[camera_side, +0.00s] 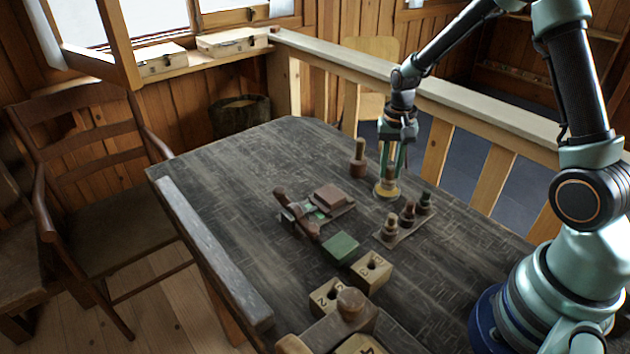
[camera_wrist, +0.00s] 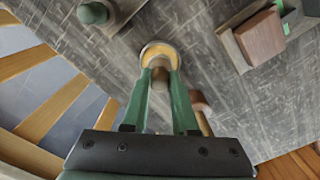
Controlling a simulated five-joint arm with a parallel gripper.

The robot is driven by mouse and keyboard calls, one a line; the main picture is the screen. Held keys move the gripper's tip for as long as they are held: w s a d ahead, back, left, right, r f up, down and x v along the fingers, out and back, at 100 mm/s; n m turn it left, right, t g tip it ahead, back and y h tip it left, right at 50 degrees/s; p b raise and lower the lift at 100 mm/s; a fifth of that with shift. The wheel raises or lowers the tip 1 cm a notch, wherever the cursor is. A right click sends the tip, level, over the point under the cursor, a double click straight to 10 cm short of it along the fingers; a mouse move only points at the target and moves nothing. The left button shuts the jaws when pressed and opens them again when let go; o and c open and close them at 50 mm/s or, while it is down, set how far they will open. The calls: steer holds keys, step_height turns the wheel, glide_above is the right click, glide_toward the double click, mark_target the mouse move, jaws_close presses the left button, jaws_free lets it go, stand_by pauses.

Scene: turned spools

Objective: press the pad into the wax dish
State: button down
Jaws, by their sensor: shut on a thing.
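The wax dish (camera_side: 386,193) is a small round dish with yellow-orange wax and a pale rim, standing towards the table's far right edge. It also shows in the wrist view (camera_wrist: 160,48), just beyond my fingertips. My gripper (camera_side: 391,176) points down over the dish and is shut on the pad (camera_side: 390,179), a small brownish piece. In the wrist view the pad (camera_wrist: 160,78) sits between the two green fingers of my gripper (camera_wrist: 162,76). The pad's lower face is hidden, and I cannot tell whether it touches the wax.
A brown turned spool (camera_side: 358,162) stands close left of the dish. Nearer are a brown block (camera_side: 331,196) on a board, a green block (camera_side: 341,246) and numbered boxes (camera_side: 371,271). The table's far left is clear.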

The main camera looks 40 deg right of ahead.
mark_target(391, 167)
steer(key=shift+f, duration=0.6)
stand_by(1.2)
steer(key=shift+r, duration=3.6)
